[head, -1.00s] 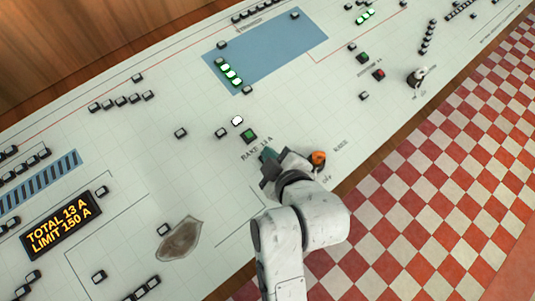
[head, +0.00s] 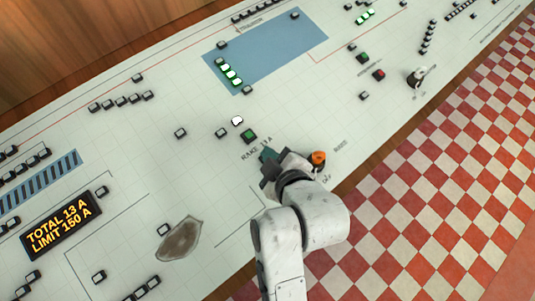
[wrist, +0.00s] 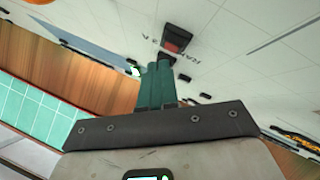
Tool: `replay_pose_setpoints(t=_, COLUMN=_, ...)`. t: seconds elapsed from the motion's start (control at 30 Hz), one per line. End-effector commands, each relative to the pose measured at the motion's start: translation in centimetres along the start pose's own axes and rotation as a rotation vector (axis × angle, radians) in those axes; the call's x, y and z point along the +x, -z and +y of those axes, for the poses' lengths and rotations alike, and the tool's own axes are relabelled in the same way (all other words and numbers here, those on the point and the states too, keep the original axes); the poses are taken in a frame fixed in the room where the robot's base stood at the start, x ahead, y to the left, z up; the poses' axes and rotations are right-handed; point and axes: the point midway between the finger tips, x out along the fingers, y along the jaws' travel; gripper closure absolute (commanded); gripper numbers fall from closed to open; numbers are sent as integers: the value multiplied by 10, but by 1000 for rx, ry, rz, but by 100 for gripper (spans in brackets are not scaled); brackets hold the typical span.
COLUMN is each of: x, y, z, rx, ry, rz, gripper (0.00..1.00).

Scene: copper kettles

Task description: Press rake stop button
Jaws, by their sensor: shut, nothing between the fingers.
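My gripper (head: 267,154) has its teal fingers shut together and empty, over the panel beside the "RAKE 13 A" lettering in the head view. In the wrist view the fingers (wrist: 157,68) point up the picture, toward a red button (wrist: 177,38) in a black housing by upside-down lettering. The fingertips appear just short of the red button; whether they touch it I cannot tell. The red button does not show in the head view, where my gripper and arm cover that part. A green button (head: 249,135) sits above the lettering in the head view.
An orange-topped knob (head: 318,157) stands close to the right of my gripper. A white indicator (head: 237,121) is lit above the green button. A display (head: 61,225) reads TOTAL 13 A, LIMIT 150 A. Another green and red button (head: 379,75) pair sits farther right.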

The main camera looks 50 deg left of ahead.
Motion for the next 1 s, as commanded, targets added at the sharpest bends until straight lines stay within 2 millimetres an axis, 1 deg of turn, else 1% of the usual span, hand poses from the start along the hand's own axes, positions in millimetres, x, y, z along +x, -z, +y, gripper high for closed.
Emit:
replay_pose_setpoints(t=0.77, x=0, y=0, z=0, rx=0, ry=0, rz=0, gripper=100)
replay_pose_setpoints(t=1.0, x=5, y=-4, z=-4, rx=0, ry=1, rz=-1, gripper=100)
